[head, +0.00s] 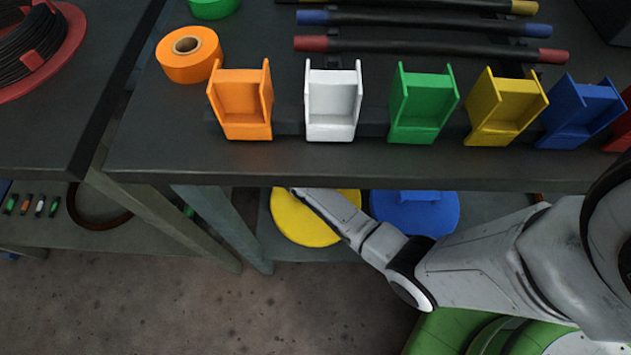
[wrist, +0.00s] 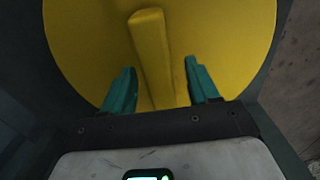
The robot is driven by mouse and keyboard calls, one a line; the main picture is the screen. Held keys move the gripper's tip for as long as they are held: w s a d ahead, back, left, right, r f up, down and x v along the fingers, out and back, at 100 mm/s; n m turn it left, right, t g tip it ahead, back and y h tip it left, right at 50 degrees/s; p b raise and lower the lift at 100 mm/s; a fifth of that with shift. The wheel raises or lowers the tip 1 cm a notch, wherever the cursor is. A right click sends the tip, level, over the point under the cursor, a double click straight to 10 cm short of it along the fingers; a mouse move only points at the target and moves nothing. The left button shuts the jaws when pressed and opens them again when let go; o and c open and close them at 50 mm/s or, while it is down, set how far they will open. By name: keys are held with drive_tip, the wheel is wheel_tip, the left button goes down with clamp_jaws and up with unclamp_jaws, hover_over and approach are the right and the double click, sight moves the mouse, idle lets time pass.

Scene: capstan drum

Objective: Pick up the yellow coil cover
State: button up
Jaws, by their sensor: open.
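The yellow coil cover (head: 310,222) is a round disc on the lower shelf under the bench, partly hidden by my forearm and the bench edge in the head view. In the wrist view the yellow cover (wrist: 85,45) fills most of the picture, with a raised bar handle (wrist: 152,55) across it. My gripper (wrist: 160,88) is open, with one teal finger on each side of the bar and a gap to it on both sides. In the head view my gripper is hidden under the bench.
A blue cover (head: 415,212) lies right of the yellow one on the lower shelf. The bench top (head: 150,150) overhangs the arm and carries several coloured holders, an orange roll (head: 188,55) and dark rods with coloured ends. A bench leg (head: 225,225) stands to the left.

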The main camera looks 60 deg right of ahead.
drive_tip(key=shift+f, duration=0.3)
drive_tip(key=shift+f, duration=0.25)
idle(0.4)
clamp_jaws()
idle(0.5)
